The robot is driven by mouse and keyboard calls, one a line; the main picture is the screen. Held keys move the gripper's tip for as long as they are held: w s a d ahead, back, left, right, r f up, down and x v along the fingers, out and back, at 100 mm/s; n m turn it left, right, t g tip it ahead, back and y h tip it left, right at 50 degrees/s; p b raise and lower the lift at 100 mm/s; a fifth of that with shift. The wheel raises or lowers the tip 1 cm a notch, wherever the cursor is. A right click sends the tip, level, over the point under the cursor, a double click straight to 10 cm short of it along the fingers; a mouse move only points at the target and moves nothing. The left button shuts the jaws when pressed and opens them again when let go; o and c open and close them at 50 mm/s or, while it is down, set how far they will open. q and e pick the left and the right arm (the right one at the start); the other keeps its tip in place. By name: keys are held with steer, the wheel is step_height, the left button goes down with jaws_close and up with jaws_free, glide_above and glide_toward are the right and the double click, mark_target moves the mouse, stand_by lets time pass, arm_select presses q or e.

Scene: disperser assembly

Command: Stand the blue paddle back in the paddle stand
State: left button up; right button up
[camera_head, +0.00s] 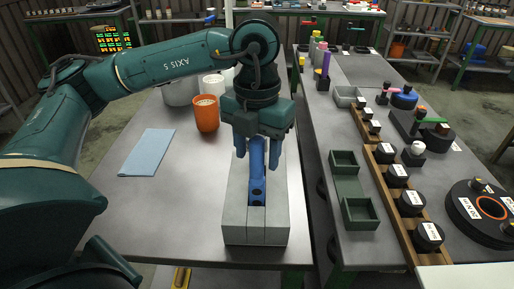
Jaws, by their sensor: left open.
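The blue paddle (257,183) is at the grey block-like stand (255,231) on the left table, in line with its middle. I cannot tell whether it is fully seated there. A dark hole shows near its lower end. My left gripper (257,155) comes down from above with its fingers open, one on each side of the paddle's upper part. Whether the fingers touch the paddle is not clear, and the gripper hides the paddle's top. My right gripper is not in view.
An orange cup (206,115) and a white container (214,85) stand behind and left of the gripper. A light blue cloth (147,152) lies at the left. The right table holds green trays (359,213) and a wooden rack (398,209) of dark labelled pieces. A gap separates the tables.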

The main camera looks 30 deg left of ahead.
arm_select(q)
step_height(320, 180, up, 13)
steer(key=p, duration=0.1)
steer(key=shift+p, duration=0.3)
stand_by(0.5)
